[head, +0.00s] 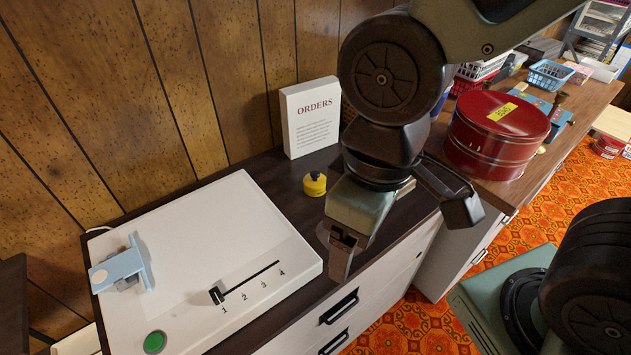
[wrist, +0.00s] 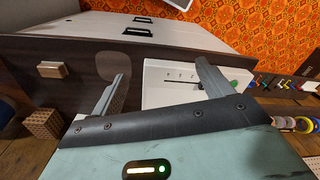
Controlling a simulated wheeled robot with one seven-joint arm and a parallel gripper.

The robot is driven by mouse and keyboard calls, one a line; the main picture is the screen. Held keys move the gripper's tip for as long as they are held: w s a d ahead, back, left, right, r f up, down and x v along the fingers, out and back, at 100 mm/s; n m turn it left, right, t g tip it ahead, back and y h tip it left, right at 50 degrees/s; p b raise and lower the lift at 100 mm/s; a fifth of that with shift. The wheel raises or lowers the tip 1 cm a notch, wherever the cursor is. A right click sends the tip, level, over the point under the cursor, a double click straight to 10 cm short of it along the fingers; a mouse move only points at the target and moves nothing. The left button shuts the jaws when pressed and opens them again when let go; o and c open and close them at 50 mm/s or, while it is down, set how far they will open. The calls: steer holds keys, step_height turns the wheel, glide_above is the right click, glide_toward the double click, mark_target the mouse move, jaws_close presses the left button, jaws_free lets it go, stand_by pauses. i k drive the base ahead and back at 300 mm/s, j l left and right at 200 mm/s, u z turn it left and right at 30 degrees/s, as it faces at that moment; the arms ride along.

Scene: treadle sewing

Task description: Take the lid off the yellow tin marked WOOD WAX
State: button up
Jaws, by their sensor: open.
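In the wrist view my two fingers (wrist: 160,70) are spread, and I cannot make out the tin there.
A white panel (head: 190,290) with a numbered slider, green button and light blue bracket fills the counter's left. The ORDERS board (head: 311,118) stands behind the tin. A red round tin (head: 497,130) sits on the wooden top at right. Dark counter (head: 262,180) shows bare left of the tin.

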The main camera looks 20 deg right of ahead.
mark_target(314, 180)
steer(key=i+l+u, duration=0.1)
steer(key=u, duration=0.25)
steer(key=l+u, duration=0.2)
steer(key=u, duration=0.15)
steer(key=i+l+u, duration=0.15)
steer(key=u, duration=0.25)
